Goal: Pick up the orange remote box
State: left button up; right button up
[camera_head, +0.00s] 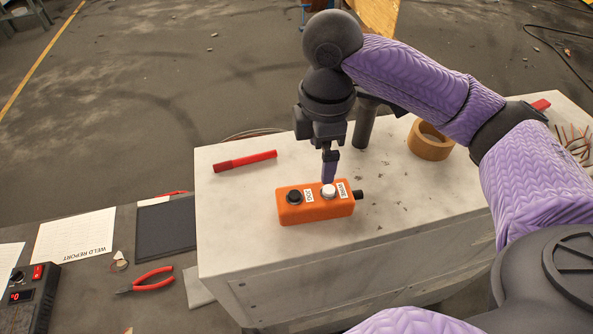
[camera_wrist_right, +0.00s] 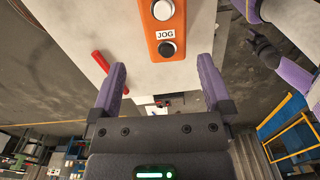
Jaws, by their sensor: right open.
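The orange remote box (camera_head: 318,209) lies on the pale top of a cabinet, with a black button, a white button and white labels. My right gripper (camera_head: 329,176) points down at it from behind, its fingertips close to the white button's end; whether they touch is unclear. In the right wrist view the box (camera_wrist_right: 151,35) is at the top, beyond the two spread fingers of the right gripper (camera_wrist_right: 162,68), with nothing between them. My left gripper does not show in the head view; a dark part at the right wrist view's upper right may be it, too unclear to judge.
A red marker (camera_head: 245,161) lies left of the box. A tape roll (camera_head: 430,140) and a dark upright cylinder (camera_head: 366,125) stand behind it. Red pliers (camera_head: 147,281), a black pad (camera_head: 166,229) and a weld report sheet (camera_head: 75,235) lie on the lower left surface.

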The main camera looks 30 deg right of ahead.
aim_at(316, 194)
jog(key=f, duration=0.7)
jog(key=shift+s+a+f, duration=0.1)
jog(key=shift+s+a, duration=0.15)
notch_tip(316, 194, down, 3)
jog(key=b, duration=0.3)
jog(key=shift+r, duration=0.25)
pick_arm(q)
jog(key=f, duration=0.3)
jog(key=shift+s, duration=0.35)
pick_arm(e)
jog(key=c, duration=1.3)
